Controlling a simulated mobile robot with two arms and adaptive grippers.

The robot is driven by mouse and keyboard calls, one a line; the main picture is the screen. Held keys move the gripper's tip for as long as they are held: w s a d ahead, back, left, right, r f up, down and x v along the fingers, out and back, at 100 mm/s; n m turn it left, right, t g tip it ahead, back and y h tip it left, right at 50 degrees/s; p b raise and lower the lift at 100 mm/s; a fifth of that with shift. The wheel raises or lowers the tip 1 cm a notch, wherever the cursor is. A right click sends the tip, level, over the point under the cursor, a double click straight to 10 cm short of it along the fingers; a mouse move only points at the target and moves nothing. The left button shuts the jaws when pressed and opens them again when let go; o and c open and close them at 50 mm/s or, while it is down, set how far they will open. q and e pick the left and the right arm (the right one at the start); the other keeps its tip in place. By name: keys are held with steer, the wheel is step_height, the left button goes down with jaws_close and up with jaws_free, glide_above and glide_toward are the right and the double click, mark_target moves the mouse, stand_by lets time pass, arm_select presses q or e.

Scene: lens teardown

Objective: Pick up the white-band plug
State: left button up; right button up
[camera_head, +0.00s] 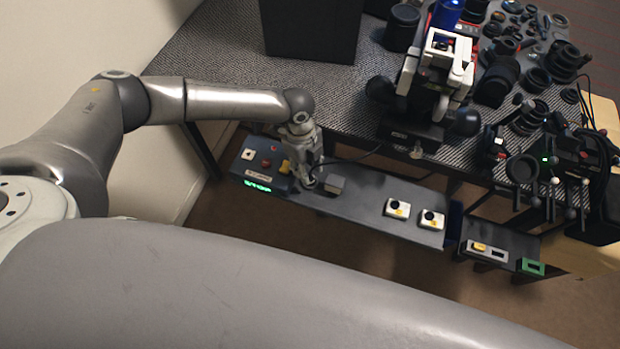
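My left gripper (308,181) points down at the dark low panel (365,205), just left of a small grey block (336,184). The fingertips are small and partly hidden, so I cannot tell whether they are open or shut, or hold anything. A yellow piece (285,167) is just left of the gripper. I cannot make out for certain which thing is the white-band plug. Two white blocks (398,208) with black and yellow parts sit on the right of the panel. My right gripper is not in view.
A control section with red buttons (266,163) and a green lit display (257,186) is at the panel's left end. A second panel with a green frame (532,267) lies to the right. Behind, the patterned table (235,60) carries a white device (447,62) and many lens parts.

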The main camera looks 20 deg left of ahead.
mark_target(310, 175)
arm_select(q)
steer(key=f, duration=0.4)
steer(key=shift+s+d, duration=0.1)
steer(key=shift+d, duration=0.3)
steer(key=c, duration=0.6)
steer(key=shift+r, duration=0.1)
steer(key=shift+r, duration=0.5)
step_height(310, 175, up, 2)
steer(key=shift+r, duration=0.15)
steer(key=s+r, duration=0.3)
steer(key=s, duration=0.1)
steer(key=s+r, duration=0.3)
steer(key=s, duration=0.2)
steer(key=s+a+r, duration=0.1)
steer(key=s+r, duration=0.2)
steer(key=s, duration=0.2)
steer(key=shift+r, duration=0.3)
